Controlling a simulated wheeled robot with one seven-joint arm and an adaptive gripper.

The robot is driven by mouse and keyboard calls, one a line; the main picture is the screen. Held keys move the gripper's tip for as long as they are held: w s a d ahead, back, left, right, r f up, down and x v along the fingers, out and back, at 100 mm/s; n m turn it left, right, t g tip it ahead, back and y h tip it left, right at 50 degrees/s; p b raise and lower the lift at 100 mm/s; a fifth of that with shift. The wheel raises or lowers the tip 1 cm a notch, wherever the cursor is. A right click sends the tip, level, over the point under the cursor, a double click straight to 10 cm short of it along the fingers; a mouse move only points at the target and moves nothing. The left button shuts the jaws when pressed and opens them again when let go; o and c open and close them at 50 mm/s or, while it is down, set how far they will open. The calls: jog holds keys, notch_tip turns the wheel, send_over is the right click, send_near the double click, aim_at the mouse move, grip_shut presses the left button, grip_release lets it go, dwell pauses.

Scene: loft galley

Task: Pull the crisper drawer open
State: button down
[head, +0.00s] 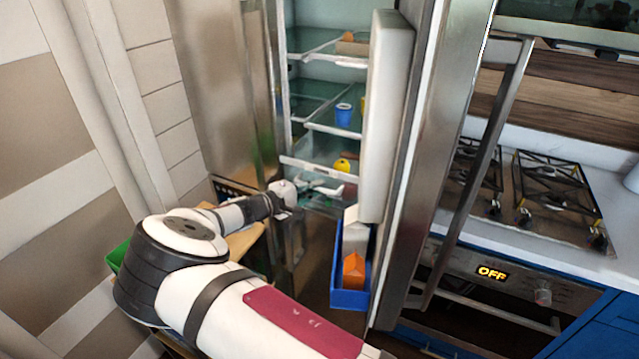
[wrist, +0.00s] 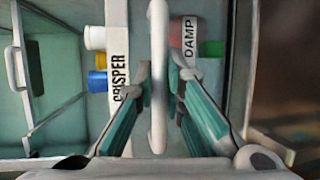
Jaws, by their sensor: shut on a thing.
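The crisper drawer is low in the open fridge. In the wrist view a white strip marked CRISPER (wrist: 117,50) runs beside a white bar handle (wrist: 158,100). A label marked DAMP (wrist: 188,38) is on the other side of the handle. My gripper (wrist: 160,80) has one finger on each side of the handle and is shut on it. In the head view my gripper (head: 322,188) reaches into the lower part of the fridge. There the handle is too small to make out, and I cannot tell how far the drawer is out.
A blue cup (head: 343,115) and a yellow item (head: 342,165) stand on fridge shelves. The open right door (head: 392,100) has a blue bin (head: 349,298) holding an orange carton (head: 353,270). The left door (head: 225,90) stands open beside my arm. A stove (head: 525,190) is at right.

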jog(key=shift+s, duration=0.1)
jog(key=c, duration=1.7)
grip_release()
jog(key=shift+o, duration=0.2)
jog(key=shift+a, duration=0.15)
jog(key=v, duration=1.1)
jog(key=shift+s+a, duration=0.25)
jog(key=shift+s, duration=0.05)
jog(key=shift+r, duration=0.1)
